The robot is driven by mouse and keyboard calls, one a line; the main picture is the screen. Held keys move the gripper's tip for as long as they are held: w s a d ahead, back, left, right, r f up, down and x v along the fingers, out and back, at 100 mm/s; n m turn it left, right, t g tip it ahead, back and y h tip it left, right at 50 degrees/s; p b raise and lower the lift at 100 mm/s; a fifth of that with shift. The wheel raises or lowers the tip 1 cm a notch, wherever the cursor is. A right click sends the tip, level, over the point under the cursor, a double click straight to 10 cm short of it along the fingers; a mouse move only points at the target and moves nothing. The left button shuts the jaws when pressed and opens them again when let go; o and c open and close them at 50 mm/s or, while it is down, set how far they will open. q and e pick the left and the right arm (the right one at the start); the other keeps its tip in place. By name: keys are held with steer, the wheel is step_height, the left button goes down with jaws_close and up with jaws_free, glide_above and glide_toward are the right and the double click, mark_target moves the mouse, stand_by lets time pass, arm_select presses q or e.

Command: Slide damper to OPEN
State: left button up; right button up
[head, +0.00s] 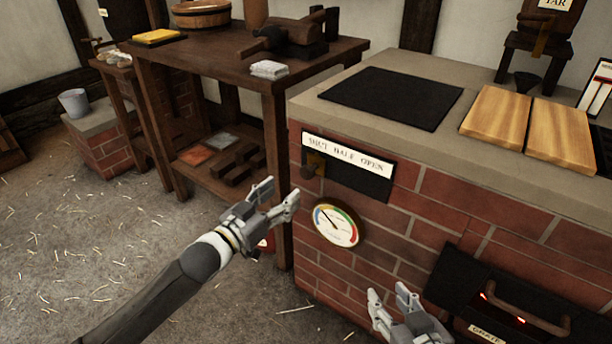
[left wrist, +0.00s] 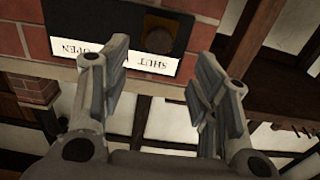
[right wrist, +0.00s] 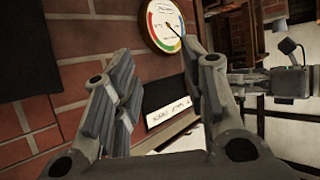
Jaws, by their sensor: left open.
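The damper is a dark slot plate (head: 355,182) on the front of the brick stove, with a white strip (head: 348,154) reading SHUT, HALF, OPEN from left to right. Its brass-and-dark slider knob (head: 314,165) stands at the left end, under SHUT. In the left wrist view the knob (left wrist: 158,38) shows upside down beyond the fingers, close to SHUT. My left gripper (head: 284,192) is open and empty, a little below and left of the knob, apart from it. My right gripper (head: 389,292) is open and empty, lower right, in front of the bricks below the gauge.
A round gauge (head: 336,224) sits on the bricks just below the damper. The grate door with its handle (head: 515,306) juts out at lower right. A wooden workbench (head: 215,60) stands left of the stove. Straw-strewn floor (head: 60,250) is open at left.

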mark_target(305, 175)
arm_select(q)
steer(key=b+x, duration=0.1)
steer(key=x, duration=0.4)
steer(key=shift+w+d, duration=0.1)
steer(key=shift+d, duration=0.1)
steer(key=b+x, duration=0.2)
steer(key=x, duration=0.2)
steer(key=shift+w+d, duration=0.15)
steer(key=shift+w, duration=0.15)
steer(key=shift+w+d+r, duration=0.1)
steer(key=shift+w+d, duration=0.1)
steer(key=shift+w, duration=0.05)
arm_select(e)
step_height(305, 175, up, 13)
steer(key=w+a+t+y, duration=0.2)
steer(key=t, duration=0.6)
steer(key=shift+a+r, duration=0.2)
steer(key=shift+a, duration=0.05)
arm_select(q)
steer(key=shift+c, duration=0.5)
jaws_close()
